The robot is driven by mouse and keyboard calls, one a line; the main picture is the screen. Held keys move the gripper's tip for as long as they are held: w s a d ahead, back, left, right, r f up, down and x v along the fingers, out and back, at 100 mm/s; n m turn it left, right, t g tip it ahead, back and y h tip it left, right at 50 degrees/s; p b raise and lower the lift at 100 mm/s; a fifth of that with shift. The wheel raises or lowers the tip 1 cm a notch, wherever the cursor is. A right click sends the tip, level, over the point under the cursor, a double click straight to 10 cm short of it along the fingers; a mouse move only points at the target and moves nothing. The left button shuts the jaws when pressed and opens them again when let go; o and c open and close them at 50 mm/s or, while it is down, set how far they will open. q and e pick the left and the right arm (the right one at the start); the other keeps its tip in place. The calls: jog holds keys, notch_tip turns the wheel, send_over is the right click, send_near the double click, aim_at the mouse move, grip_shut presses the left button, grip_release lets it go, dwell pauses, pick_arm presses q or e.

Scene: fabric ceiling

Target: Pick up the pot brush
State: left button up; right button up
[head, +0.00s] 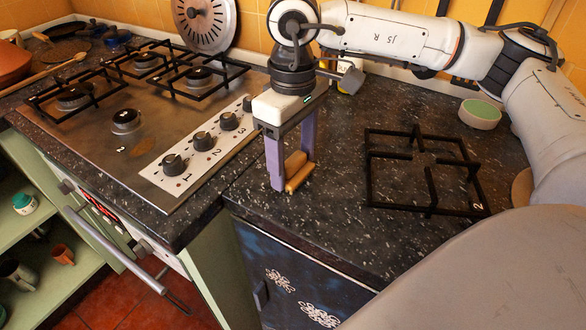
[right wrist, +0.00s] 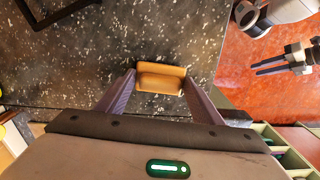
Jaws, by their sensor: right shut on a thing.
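The pot brush (head: 297,172) is a small tan wooden block near the counter's front edge, just right of the stove. My right gripper (head: 290,172) points down from above and is shut on it, one purple finger on each side. In the right wrist view the brush (right wrist: 161,77) lies across between the fingertips. The bristles are hidden, and I cannot tell whether the brush still touches the counter. My left gripper (right wrist: 284,66) shows small at the right of the right wrist view, away from the brush, its two fingers apart and empty.
The stove (head: 95,140) with knobs and grates is left of my right gripper. A loose black grate (head: 425,170) lies on the speckled counter (head: 340,215) to the right, with a green-topped bowl (head: 480,114) behind it. Bare counter lies between brush and grate.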

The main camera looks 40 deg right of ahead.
aim_at(293, 159)
jog(key=shift+r, duration=5.05)
